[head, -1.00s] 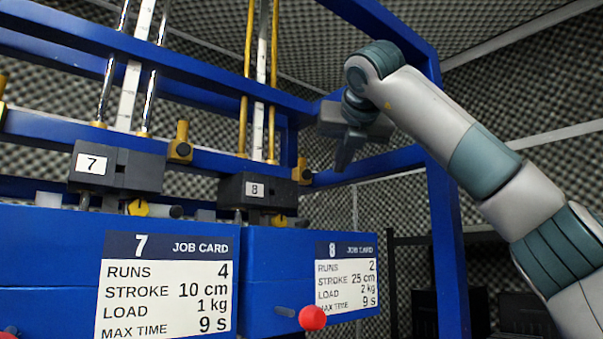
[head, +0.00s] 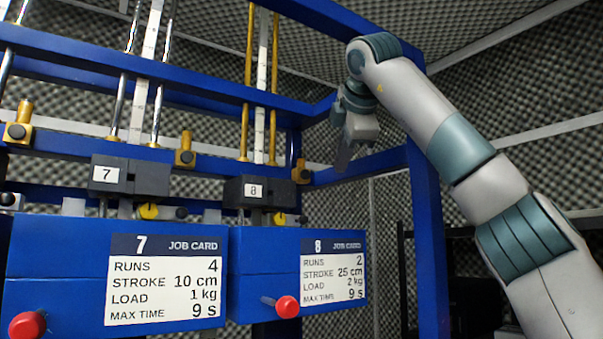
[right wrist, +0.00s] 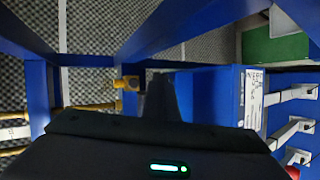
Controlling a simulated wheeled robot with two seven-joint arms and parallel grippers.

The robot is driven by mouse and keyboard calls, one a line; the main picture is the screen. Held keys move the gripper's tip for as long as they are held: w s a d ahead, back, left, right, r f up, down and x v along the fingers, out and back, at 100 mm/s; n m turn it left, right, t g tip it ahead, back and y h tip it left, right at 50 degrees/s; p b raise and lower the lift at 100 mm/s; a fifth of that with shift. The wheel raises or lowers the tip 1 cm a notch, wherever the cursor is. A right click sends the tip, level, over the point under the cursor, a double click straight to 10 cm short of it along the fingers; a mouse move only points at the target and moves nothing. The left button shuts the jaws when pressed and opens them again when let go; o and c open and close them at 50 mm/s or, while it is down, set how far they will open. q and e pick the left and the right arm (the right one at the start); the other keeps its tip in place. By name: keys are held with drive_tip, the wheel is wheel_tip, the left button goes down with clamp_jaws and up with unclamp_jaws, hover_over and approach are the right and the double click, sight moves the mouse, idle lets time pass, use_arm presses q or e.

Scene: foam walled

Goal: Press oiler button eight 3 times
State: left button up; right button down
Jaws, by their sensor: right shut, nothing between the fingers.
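Station 8 has a dark block with a white "8" label (head: 254,191) above a blue box (head: 265,262). A small brass fitting with an upright stem (head: 301,173), which looks like oiler eight, sits on the blue rail just right of that block. A brass fitting (right wrist: 130,83) also shows in the right wrist view, just left of the fingers. My right gripper (head: 343,160) is shut and empty, fingers pointing down, to the right of the fitting and apart from it in the picture. It also shows in the right wrist view (right wrist: 158,92). My left gripper is out of view.
Station 7 (head: 108,174) stands left, with its own brass fitting (head: 184,155). Red ball knobs (head: 287,307) stick out from the boxes. A blue frame post (head: 427,240) stands beside my right arm. Job card 8 (head: 333,270) is on the box front.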

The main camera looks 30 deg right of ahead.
drive_tip(key=shift+w, duration=0.1)
drive_tip(key=shift+w+a+f, duration=0.1)
idle(0.4)
drive_tip(key=p, duration=0.5)
approach(305, 175)
drive_tip(key=w+d+f, duration=0.2)
drive_tip(key=d+f, duration=0.1)
drive_tip(key=d, duration=0.1)
drive_tip(key=shift+w+a+f, duration=0.15)
drive_tip(key=shift+w, duration=0.25)
drive_tip(key=shift+w+a+f, duration=0.15)
drive_tip(key=shift+w, duration=0.2)
drive_tip(key=shift+w+p, duration=0.3)
drive_tip(key=shift+w, duration=0.1)
idle(1.1)
